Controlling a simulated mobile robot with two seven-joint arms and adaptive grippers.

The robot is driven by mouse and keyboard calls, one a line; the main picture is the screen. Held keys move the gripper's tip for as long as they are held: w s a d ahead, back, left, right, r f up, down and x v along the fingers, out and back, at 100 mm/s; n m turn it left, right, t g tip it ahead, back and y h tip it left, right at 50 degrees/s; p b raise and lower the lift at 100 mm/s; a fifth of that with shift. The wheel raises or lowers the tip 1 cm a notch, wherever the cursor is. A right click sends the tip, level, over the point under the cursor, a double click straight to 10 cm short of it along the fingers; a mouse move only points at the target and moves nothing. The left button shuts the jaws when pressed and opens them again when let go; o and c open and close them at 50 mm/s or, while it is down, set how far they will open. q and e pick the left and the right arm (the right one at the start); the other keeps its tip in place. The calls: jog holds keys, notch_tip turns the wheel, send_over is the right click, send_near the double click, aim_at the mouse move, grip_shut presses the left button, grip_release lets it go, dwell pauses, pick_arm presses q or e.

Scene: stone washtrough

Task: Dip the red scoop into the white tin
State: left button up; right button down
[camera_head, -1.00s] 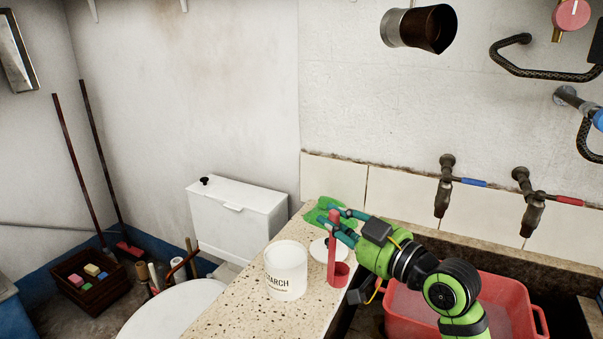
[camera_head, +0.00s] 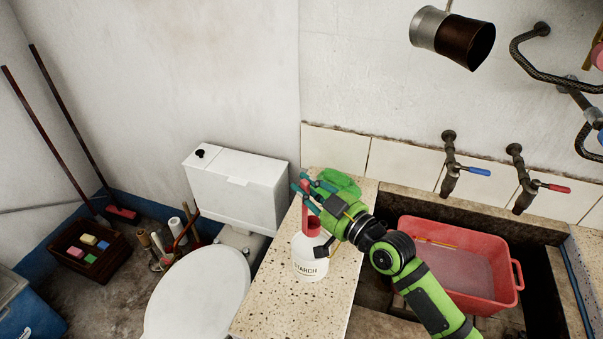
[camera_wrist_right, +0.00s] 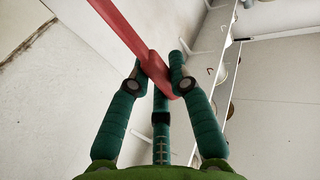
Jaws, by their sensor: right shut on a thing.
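The white tin (camera_head: 310,265), lettered "STARCH", stands upright on the speckled counter. The red scoop (camera_head: 311,224) is upright at the tin's mouth, its handle upward. Its lower end and cup are not clearly visible, so I cannot tell how deep it sits. My right gripper (camera_head: 309,190) is above the tin, shut on the scoop's handle. The right wrist view shows the red handle (camera_wrist_right: 124,28) pinched between the teal fingers (camera_wrist_right: 160,80). My left gripper is not in view.
A green cloth (camera_head: 340,182) lies on the counter behind the gripper. A red basin (camera_head: 463,291) sits in the trough at right, below two taps (camera_head: 450,175). A toilet (camera_head: 197,297) stands left of the counter. The counter's front part is clear.

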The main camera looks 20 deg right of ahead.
aim_at(307, 225)
jog(key=shift+s+d, duration=0.15)
jog(key=shift+s, duration=0.05)
jog(key=shift+w+f+b, duration=0.1)
jog(key=shift+f+b, duration=0.4)
jog(key=shift+f, duration=0.1)
notch_tip(307, 225, down, 4)
jog(key=b, duration=0.3)
jog(key=shift+r, duration=0.25)
pick_arm(q)
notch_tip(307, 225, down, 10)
jog(key=b, duration=0.5)
jog(key=shift+b, duration=0.4)
pick_arm(e)
jog(key=shift+f, duration=3.55)
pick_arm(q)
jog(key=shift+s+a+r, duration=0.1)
pick_arm(e)
notch_tip(307, 225, up, 11)
jog(key=p, duration=1)
jog(key=shift+p, duration=0.35)
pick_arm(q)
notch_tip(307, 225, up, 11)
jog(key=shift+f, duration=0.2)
pick_arm(e)
jog(key=shift+f, duration=0.1)
